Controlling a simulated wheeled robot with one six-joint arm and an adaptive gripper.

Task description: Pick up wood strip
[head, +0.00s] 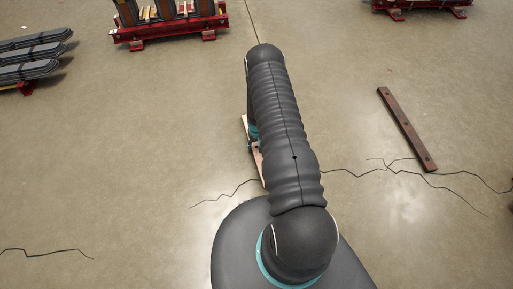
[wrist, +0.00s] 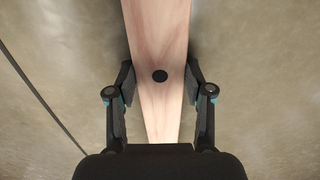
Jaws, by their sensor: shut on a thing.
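A light wood strip (wrist: 158,40) with a dark round hole runs lengthwise up the middle of the wrist view. My gripper (wrist: 160,82) has a finger on each side of the strip and is shut on it. In the head view my arm covers most of this strip; a short piece of the light wood strip (head: 258,160) shows at the arm's left side. The gripper itself is mostly hidden there. A darker brown wood strip (head: 407,128) with holes lies on the floor to the right, apart from my arm.
Red racks stand at the back, one at the upper left (head: 172,32) and one at the upper right (head: 420,5). Stacked grey bars (head: 32,58) are at the far left. The concrete floor (head: 120,150) between is clear, with thin cracks.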

